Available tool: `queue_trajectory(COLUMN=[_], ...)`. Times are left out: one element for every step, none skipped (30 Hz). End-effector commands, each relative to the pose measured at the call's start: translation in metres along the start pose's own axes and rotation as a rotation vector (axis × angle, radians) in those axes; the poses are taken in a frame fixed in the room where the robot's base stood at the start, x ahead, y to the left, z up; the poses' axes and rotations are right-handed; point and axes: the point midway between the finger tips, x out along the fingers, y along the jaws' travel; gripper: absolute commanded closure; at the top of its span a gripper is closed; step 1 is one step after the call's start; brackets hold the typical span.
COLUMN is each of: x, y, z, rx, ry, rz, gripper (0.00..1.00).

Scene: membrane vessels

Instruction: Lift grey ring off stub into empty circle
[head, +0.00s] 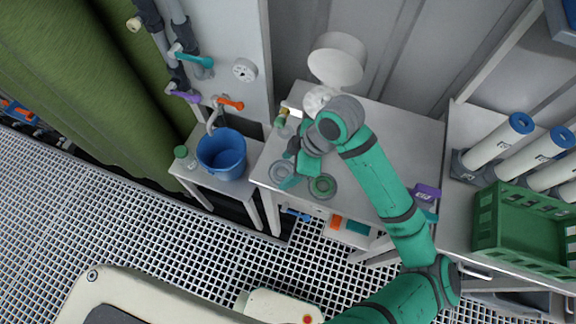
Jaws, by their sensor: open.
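My gripper (290,183) is over the front left of the grey worktop (385,120), its teal fingers apart with nothing visible between them. A pale grey ring shape (278,167) lies just left of the fingers, partly behind them. I cannot tell if it is the loose ring or a marked circle. A dark green ring (322,194) lies just right of the gripper. A white vessel (312,101) with its round lid (337,58) raised stands behind my wrist, which hides part of it. I cannot make out the stub.
A brass and green fitting (282,116) is left of the vessel. A blue bucket (222,154) and green bottle (184,156) stand on a lower stand at left. White cylinders (500,141) and a green crate (525,225) are at right. The worktop's back right is clear.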

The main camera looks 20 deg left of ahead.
Motion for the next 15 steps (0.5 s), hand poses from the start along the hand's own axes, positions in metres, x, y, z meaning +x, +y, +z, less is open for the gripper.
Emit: queue_trajectory(x=[-0.007, -0.011, -0.018, -0.023, -0.029, -0.037, -0.043, -0.049, -0.057, -0.062, -0.067, -0.074, -0.079, -0.083, -0.088], y=[0.001, 0.001, 0.001, 0.001, 0.001, 0.002, 0.002, 0.002, 0.002, 0.002, 0.002, 0.002, 0.002, 0.002, 0.002], z=[0.001, 0.001, 0.001, 0.001, 0.001, 0.001, 0.001, 0.001, 0.001, 0.001, 0.001, 0.001, 0.001, 0.001, 0.002], rx=[-0.001, 0.000, -0.001, 0.000, 0.000, 0.001, 0.001, 0.001, 0.001, 0.001, 0.001, 0.002, 0.001, 0.002, 0.002], ry=[-0.002, -0.003, -0.003, -0.003, -0.003, -0.003, -0.004, -0.004, -0.003, -0.002, -0.003, -0.003, -0.004, -0.003, -0.002], rz=[0.004, 0.005, 0.004, 0.006, 0.006, 0.007, 0.007, 0.007, 0.007, 0.008, 0.008, 0.008, 0.008, 0.008, 0.008], gripper=[0.37, 0.37, 0.37, 0.37, 0.37, 0.37, 0.37, 0.37, 0.37, 0.37, 0.37, 0.37, 0.37, 0.37, 0.37])
